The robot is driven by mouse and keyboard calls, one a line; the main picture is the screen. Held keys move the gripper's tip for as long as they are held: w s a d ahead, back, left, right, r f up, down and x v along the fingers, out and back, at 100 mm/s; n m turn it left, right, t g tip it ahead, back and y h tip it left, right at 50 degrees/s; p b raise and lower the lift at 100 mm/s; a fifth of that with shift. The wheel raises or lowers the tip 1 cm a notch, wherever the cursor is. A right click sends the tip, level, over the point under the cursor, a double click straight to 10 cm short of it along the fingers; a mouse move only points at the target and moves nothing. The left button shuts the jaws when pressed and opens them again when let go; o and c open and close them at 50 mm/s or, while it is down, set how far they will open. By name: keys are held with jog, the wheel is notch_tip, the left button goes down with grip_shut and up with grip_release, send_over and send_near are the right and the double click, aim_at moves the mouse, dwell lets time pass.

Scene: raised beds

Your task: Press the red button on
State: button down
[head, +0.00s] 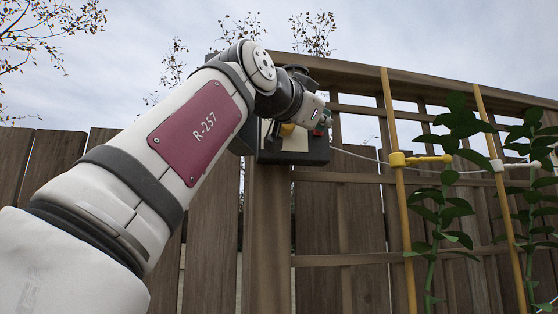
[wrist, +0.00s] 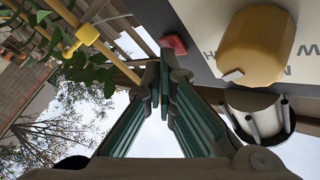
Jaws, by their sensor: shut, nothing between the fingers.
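The red button (wrist: 176,43) shows in the wrist view as a small red block on a grey panel (wrist: 200,62), just beyond my fingertips. In the head view a bit of red (head: 319,132) shows at the right of a dark box (head: 300,155) on a wooden post, partly covered by my arm. My gripper (wrist: 165,62) is shut and empty, its green-sided fingers meeting at the tips. The tips appear close below the button in the wrist picture; I cannot tell whether they touch it.
A large yellow knob (wrist: 252,48) sits on the panel right of the button, with lettering partly hidden behind it. A pale cylindrical fitting (wrist: 262,115) lies below the knob. Yellow poles (head: 399,200) with climbing plants (head: 455,200) stand right of the post. A wooden fence (head: 210,200) runs behind.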

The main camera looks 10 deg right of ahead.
jog(key=shift+w, duration=0.15)
dwell(0.5)
jog(key=shift+s+b, duration=0.4)
jog(key=shift+s, duration=0.15)
jog(key=shift+s, duration=0.15)
jog(key=shift+s+b, duration=0.85)
jog(key=shift+s, duration=2.05)
jog(key=shift+w, duration=0.1)
